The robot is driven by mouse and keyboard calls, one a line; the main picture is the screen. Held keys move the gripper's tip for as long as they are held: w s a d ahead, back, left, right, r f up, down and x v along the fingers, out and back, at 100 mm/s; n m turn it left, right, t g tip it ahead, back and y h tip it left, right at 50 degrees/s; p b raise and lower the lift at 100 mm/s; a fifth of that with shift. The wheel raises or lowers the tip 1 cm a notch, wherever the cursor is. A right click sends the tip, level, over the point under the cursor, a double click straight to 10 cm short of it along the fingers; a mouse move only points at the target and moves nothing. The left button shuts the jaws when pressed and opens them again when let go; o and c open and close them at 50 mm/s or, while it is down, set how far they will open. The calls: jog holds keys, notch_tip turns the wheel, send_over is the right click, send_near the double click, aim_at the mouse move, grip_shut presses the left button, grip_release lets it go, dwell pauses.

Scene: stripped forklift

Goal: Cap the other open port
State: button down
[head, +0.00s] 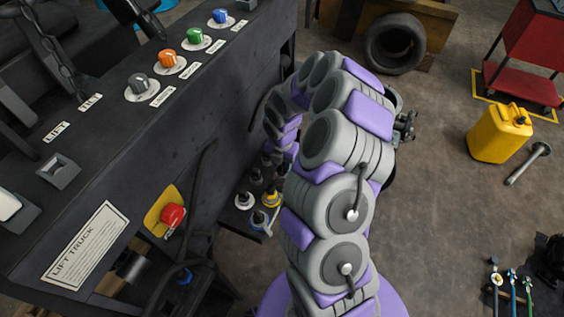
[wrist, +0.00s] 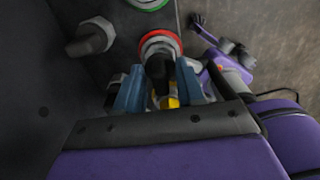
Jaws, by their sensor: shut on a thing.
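In the wrist view, the two blue fingers of my gripper (wrist: 160,70) are shut on a dark cylindrical cap (wrist: 158,66) with a yellow part (wrist: 170,102) at its near end. The far end of the cap overlaps a red-ringed port (wrist: 160,38) on the dark panel; I cannot tell whether it is seated. A green-ringed port (wrist: 148,3) is cut off at the top edge. A grey, blunt cylindrical fitting (wrist: 92,36) sticks out at left. In the head view my arm hides the gripper and these ports.
The forklift's dark side panel (head: 130,130) fills the left. A low tray holds several small fittings, including a yellow one (head: 270,197). A red button (head: 172,215) is on the panel. A yellow canister (head: 500,132) and a tyre (head: 395,43) stand beyond open floor.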

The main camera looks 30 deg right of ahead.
jog(key=shift+f, duration=1.05)
dwell(0.8)
jog(key=c, duration=0.6)
grip_release()
jog(key=shift+r, duration=0.1)
